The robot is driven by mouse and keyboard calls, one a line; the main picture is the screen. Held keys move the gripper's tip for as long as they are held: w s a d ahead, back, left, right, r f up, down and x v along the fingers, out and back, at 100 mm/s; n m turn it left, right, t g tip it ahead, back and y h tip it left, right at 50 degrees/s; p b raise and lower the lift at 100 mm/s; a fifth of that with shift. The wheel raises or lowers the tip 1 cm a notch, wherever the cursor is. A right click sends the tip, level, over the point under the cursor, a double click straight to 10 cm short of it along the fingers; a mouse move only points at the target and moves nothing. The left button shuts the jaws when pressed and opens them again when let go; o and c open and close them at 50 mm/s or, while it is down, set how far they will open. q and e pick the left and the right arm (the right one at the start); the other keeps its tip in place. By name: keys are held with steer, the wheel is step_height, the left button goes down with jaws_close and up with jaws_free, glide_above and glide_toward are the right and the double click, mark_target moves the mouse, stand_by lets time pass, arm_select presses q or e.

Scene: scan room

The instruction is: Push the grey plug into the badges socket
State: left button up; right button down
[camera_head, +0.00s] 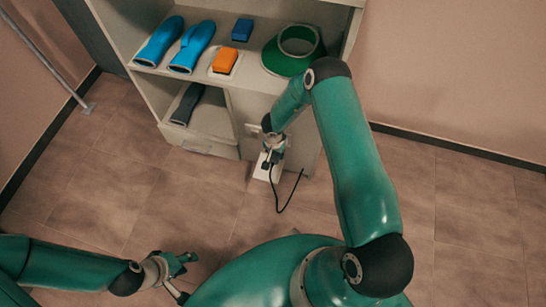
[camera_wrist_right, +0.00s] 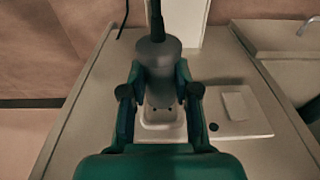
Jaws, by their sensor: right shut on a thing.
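The grey plug (camera_wrist_right: 158,60) is between the fingers of my right gripper (camera_wrist_right: 158,82), with its dark cable running up out of the wrist view. In the head view, my right gripper (camera_head: 272,145) is low at the cabinet's right front. A pale socket plate (camera_wrist_right: 161,124) lies just beyond the plug in the wrist view, with two dark holes showing below the plug. I cannot tell whether plug and plate touch, and no label is readable. My left gripper (camera_head: 182,274) is open and empty, low over the floor.
A second plate (camera_wrist_right: 238,110) with a raised rocker sits right of the socket. A black cable (camera_head: 279,205) hangs by a white box (camera_head: 268,171).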

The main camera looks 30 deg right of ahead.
steer(key=shift+w+d, duration=0.4)
steer(key=shift+d, duration=0.1)
steer(key=shift+r+p, duration=0.15)
steer(key=shift+p, duration=0.7)
stand_by(0.7)
steer(key=shift+w+d, duration=0.5)
steer(key=shift+d, duration=0.05)
stand_by(0.3)
steer(key=c, duration=0.8)
jaws_free()
